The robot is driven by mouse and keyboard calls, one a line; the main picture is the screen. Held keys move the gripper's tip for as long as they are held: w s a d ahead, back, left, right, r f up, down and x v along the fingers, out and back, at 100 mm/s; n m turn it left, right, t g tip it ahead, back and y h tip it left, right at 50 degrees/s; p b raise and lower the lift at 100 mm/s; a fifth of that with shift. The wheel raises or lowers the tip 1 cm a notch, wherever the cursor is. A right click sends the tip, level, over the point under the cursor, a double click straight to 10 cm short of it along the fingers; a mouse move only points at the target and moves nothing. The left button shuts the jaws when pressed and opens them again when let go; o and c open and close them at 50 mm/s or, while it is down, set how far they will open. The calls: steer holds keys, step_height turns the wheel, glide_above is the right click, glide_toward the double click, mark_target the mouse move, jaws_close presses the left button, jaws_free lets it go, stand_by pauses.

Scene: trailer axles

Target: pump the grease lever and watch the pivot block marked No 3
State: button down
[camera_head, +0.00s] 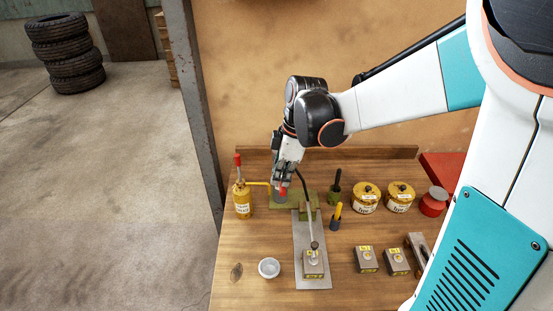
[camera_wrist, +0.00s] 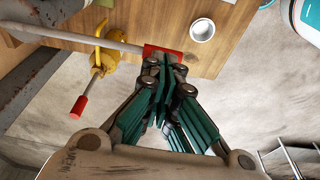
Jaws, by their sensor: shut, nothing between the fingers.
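My gripper (camera_head: 281,186) points down with its fingers shut and nothing between them. In the wrist view its fingertips (camera_wrist: 163,62) are against or just over the red grip (camera_wrist: 150,51) of the grease lever; I cannot tell if they touch. The grip (camera_head: 282,191) shows partly behind my fingers in the head view, and the lever's grey rod (camera_wrist: 120,43) runs left. The pump stands on a green base (camera_head: 307,200). A dark hose runs from it to a pivot block (camera_head: 313,270) on a grey plate (camera_head: 311,231). The number on its yellow label is too small to read surely.
Two similar blocks (camera_head: 365,259) (camera_head: 397,262) sit to the right. A yellow can (camera_head: 243,200) with a red-tipped handle stands left of my gripper. A white bowl (camera_head: 269,267), two yellow tins (camera_head: 366,198) (camera_head: 400,196) and a red tin (camera_head: 433,202) are on the bench.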

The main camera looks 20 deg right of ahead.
steer(key=shift+f, duration=0.2)
step_height(320, 180, down, 8)
steer(key=t+h+b, duration=0.1)
steer(key=t+b, duration=0.2)
steer(key=b, duration=0.3)
steer(key=shift+s+t, duration=0.3)
steer(key=shift+a+r, duration=0.1)
steer(key=shift+r, duration=0.05)
steer(key=p+v, duration=0.5)
steer(key=v, duration=0.9)
steer(key=shift+s, duration=0.3)
